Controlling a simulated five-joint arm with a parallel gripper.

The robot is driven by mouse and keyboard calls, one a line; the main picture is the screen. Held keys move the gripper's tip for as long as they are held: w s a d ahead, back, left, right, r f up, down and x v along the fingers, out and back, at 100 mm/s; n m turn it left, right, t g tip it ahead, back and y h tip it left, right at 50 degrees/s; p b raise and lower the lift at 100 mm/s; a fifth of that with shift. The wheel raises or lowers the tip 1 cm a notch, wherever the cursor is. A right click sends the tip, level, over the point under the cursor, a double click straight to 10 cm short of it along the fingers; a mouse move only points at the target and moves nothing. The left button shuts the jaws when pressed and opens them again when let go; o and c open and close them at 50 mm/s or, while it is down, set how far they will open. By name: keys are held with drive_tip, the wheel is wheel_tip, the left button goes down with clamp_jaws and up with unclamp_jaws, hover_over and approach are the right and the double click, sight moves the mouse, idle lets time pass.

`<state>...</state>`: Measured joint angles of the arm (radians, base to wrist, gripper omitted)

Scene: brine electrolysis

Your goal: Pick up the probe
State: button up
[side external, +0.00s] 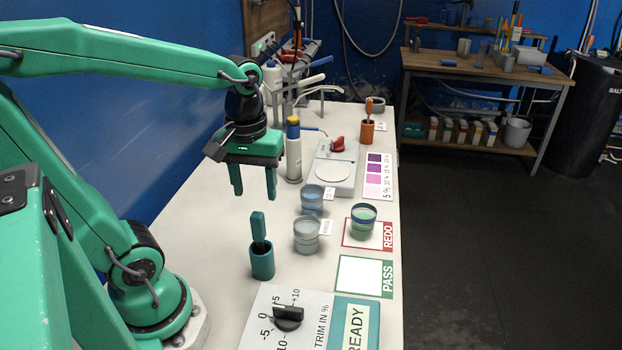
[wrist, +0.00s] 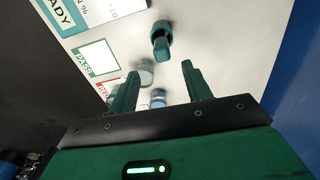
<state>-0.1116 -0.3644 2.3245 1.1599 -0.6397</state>
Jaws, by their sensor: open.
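A probe with a flat teal handle (side external: 258,226) stands upright in a teal holder (side external: 262,262) on the white bench. In the wrist view its handle (wrist: 160,48) shows beyond my fingertips, with the teal holder (wrist: 163,27) around its lower end. My gripper (side external: 254,192) is open and empty, above and a little behind the probe, not touching it. The wrist view also shows my gripper (wrist: 160,70) with its fingers apart. A second, orange-handled tool (side external: 369,106) stands in an orange holder (side external: 367,131) at the far end. The probe's lower tip is hidden.
A grey cup (side external: 307,236) and a blue cup (side external: 312,199) stand right of the probe. A green cup (side external: 363,221) is on the REDO square. The PASS square (side external: 364,276) is empty. A dial panel (side external: 262,310) lies in front. A white bottle (side external: 293,158) and scale (side external: 334,176) stand behind.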

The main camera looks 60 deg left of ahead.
sight(257, 214)
drive_tip(key=shift+a+f, duration=0.1)
drive_tip(key=shift+f, duration=3.9)
drive_tip(key=shift+c, duration=0.4)
drive_tip(key=c, duration=1)
